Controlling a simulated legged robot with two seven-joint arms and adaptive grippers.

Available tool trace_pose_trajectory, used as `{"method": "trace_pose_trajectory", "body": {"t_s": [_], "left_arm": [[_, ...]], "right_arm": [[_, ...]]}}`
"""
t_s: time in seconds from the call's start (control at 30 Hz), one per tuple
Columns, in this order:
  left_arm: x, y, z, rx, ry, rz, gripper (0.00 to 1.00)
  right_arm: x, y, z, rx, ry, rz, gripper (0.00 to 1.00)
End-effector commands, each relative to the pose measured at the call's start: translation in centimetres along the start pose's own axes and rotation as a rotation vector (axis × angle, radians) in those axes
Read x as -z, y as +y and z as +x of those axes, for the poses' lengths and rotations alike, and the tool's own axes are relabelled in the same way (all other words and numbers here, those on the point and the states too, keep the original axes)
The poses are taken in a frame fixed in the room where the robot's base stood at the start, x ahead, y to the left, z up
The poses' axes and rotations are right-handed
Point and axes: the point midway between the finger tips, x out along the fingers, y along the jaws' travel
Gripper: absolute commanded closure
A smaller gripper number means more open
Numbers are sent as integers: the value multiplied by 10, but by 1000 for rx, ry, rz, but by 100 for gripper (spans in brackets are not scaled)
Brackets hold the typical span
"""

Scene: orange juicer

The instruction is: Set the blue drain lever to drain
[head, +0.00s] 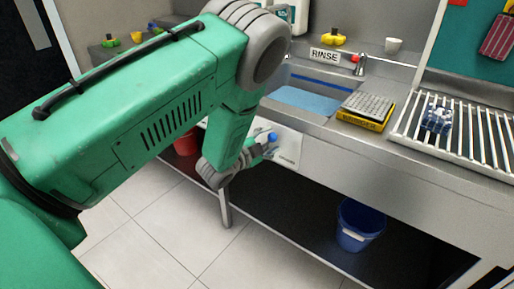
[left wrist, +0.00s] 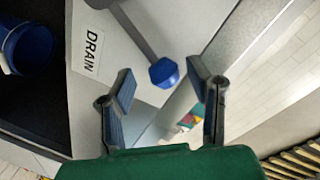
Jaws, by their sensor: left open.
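The drain lever is a grey rod with a blue knob (left wrist: 164,72), on the sink's front panel beside a white DRAIN label (left wrist: 90,50). The blue knob also shows in the head view (head: 272,137), just beyond my left gripper. My left gripper (left wrist: 160,88) is open, with its two fingers on either side of the knob in the left wrist view. I cannot tell whether a finger touches it. In the head view my left gripper (head: 262,146) is at the panel, partly hidden by my arm. My right gripper is not in view.
The sink (head: 305,95) holds blue water under a RINSE sign (head: 325,55). A yellow-edged rack (head: 366,112) and a slatted drainer (head: 465,125) lie to the right. A blue bucket (head: 358,225) stands on the lower shelf, and a red bucket (head: 186,143) is behind my arm.

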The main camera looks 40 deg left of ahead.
Motion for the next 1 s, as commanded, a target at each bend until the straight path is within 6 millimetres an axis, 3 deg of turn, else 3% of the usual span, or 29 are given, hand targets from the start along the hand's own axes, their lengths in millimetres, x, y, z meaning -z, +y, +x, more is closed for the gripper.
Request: {"method": "trace_pose_trajectory", "body": {"t_s": [0.3, 0.5, 1.0], "left_arm": [[-3, 1, -68, -4, -6, -1, 54], [-3, 2, -96, -4, -6, -2, 54], [-3, 2, -104, -3, -4, -2, 54]], "right_arm": [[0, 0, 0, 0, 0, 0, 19], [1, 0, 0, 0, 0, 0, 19], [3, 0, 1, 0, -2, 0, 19]]}}
